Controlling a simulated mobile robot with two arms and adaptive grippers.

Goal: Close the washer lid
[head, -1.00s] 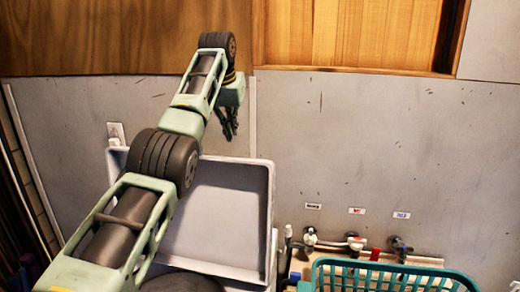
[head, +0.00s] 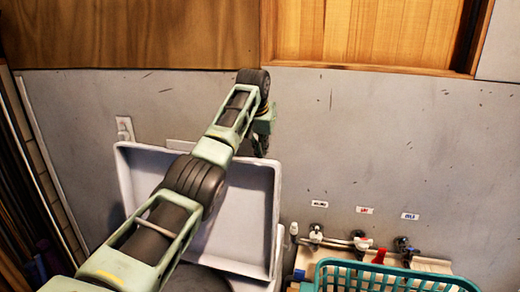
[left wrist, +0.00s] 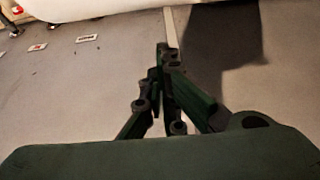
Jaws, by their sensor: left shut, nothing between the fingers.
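The washer lid (head: 245,225) stands open and raised in front of the grey wall in the head view, its recessed inner face toward me. My left arm crosses in front of it. My left gripper (head: 261,146) is at the lid's upper right edge, on the wall side, with its fingertips partly hidden. It is shut and empty. In the left wrist view the closed fingers (left wrist: 163,52) point toward the wall, and a pale edge runs across the top. I cannot tell whether the fingers touch the lid. My right gripper is not in view.
A teal basket (head: 395,277) stands right of the washer. Taps and hoses (head: 360,243) are on the wall behind it, with a red item (head: 378,256) beside them. A wooden cabinet (head: 370,35) hangs above.

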